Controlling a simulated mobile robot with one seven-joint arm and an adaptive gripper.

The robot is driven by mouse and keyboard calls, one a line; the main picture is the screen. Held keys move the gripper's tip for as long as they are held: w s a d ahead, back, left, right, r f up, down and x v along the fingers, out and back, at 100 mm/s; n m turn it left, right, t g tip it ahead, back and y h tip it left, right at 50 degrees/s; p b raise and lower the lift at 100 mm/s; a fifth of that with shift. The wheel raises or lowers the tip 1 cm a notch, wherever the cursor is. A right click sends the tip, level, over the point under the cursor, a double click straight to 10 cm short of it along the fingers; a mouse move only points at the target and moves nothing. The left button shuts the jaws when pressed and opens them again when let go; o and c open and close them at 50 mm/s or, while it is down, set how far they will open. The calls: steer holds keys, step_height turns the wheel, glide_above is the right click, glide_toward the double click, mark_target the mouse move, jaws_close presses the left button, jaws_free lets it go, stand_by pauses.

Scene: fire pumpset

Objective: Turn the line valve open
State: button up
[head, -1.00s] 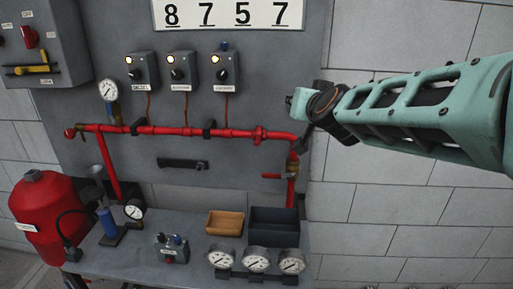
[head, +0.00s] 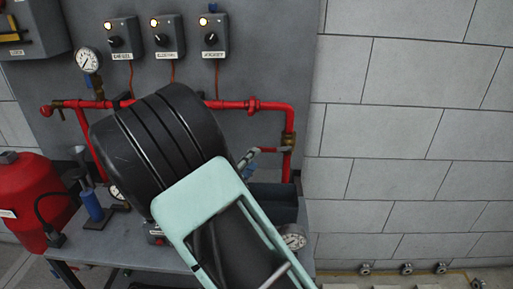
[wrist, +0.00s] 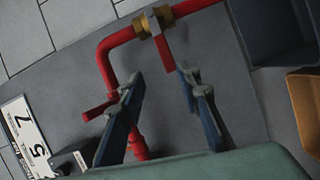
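The line valve is a brass body (head: 288,140) on the red pipe's right-hand downward leg in the head view. In the wrist view, the brass body (wrist: 152,20) is at the top, with its red lever (wrist: 165,52) pointing towards my gripper. My gripper (wrist: 160,79) is open, with one finger on each side of the lever's line. The lever's end is near the gap between the fingertips; I cannot tell whether they touch it. In the head view my arm hides most of the gripper and part of the lever.
A gauge (head: 88,60) and switch boxes (head: 167,36) are above the pipe (head: 226,104). A dark tray (wrist: 285,35) and an orange tray (wrist: 306,105) lie at the right in the wrist view. A red tank (head: 35,195) stands left. The right wall is clear.

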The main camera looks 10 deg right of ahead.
mark_target(265, 150)
steer(key=shift+n, duration=0.6)
steer(key=x, duration=0.6)
steer(key=f+x, duration=0.1)
steer(key=x, duration=0.3)
steer(key=shift+s+d+f+b, duration=0.1)
steer(key=shift+s+b, duration=0.05)
steer(key=shift+b, duration=0.2)
jaws_close()
